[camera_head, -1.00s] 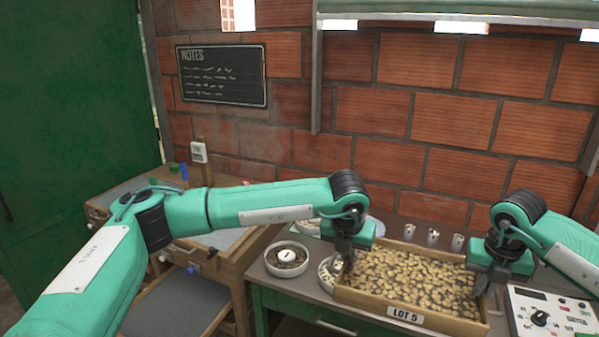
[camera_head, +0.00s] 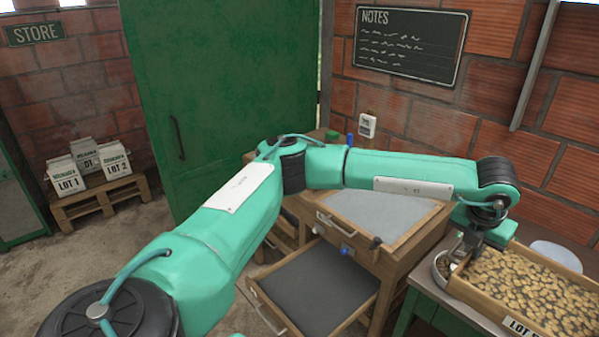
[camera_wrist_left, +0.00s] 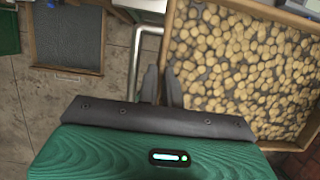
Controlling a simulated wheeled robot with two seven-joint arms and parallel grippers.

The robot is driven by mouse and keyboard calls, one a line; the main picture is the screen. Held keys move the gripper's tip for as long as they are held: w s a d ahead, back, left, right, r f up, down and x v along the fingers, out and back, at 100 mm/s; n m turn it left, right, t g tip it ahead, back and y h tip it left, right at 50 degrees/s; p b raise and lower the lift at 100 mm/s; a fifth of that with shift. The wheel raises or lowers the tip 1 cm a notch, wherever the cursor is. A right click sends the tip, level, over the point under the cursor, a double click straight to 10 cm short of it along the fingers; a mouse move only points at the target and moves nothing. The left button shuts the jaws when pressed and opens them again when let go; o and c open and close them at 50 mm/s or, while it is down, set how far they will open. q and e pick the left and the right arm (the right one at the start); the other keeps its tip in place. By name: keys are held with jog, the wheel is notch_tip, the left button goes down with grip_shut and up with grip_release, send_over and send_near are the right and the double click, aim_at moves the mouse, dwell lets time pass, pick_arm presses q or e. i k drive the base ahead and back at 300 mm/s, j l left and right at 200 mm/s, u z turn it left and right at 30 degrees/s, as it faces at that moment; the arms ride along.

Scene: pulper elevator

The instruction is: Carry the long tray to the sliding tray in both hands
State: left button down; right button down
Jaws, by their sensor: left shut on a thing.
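The long tray (camera_head: 478,301) is a wooden box full of tan beans with a "LOT 5" label. It sits at the right of the head view, its right part cut off. My left gripper (camera_head: 460,251) is shut on its left end wall. The wrist view shows the fingers (camera_wrist_left: 162,88) at the edge of the long tray (camera_wrist_left: 166,48). I cannot tell whether the tray rests on the table. The sliding tray (camera_head: 322,290) is a dark-bottomed drawer pulled out of the wooden stand, empty, left of the long tray. It also shows in the wrist view (camera_wrist_left: 68,42). My right gripper is out of view.
The wooden stand (camera_head: 400,245) with a grey top is left of the green table (camera_head: 425,305). Floor there is clear.

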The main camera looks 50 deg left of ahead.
aim_at(305, 297)
jog(key=j, duration=1.05)
jog(key=k+j, duration=0.1)
jog(key=j, duration=0.9)
jog(key=k+j, duration=0.1)
jog(key=j, duration=0.95)
